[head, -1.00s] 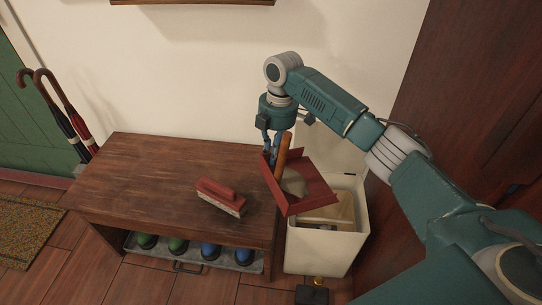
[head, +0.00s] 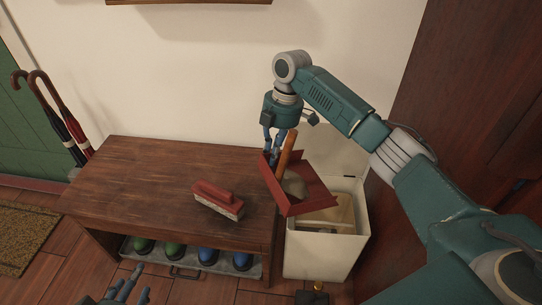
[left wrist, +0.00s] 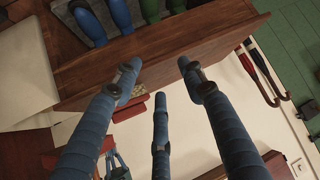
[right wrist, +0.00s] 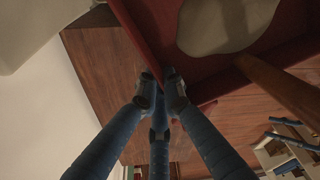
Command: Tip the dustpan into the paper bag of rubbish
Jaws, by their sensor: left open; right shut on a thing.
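The red dustpan (head: 310,190) has a wooden handle (head: 287,156) and a grey heap of dust (head: 294,184) in its pan. My right gripper (head: 274,158) is shut on the pan's rim, as the right wrist view (right wrist: 160,88) also shows. The dustpan is held tilted above the open white bin (head: 318,254). The brown paper bag (head: 342,212) is inside the bin, partly hidden by the pan; its contents are unclear. My left gripper (head: 128,286) is open and empty, low in front of the bench.
A wooden bench (head: 140,180) stands left of the bin, with a red brush (head: 218,198) on top and several boots (head: 207,256) on a tray below. Umbrellas (head: 60,120) lean at the far left. A dark wooden cabinet (head: 470,100) is on the right.

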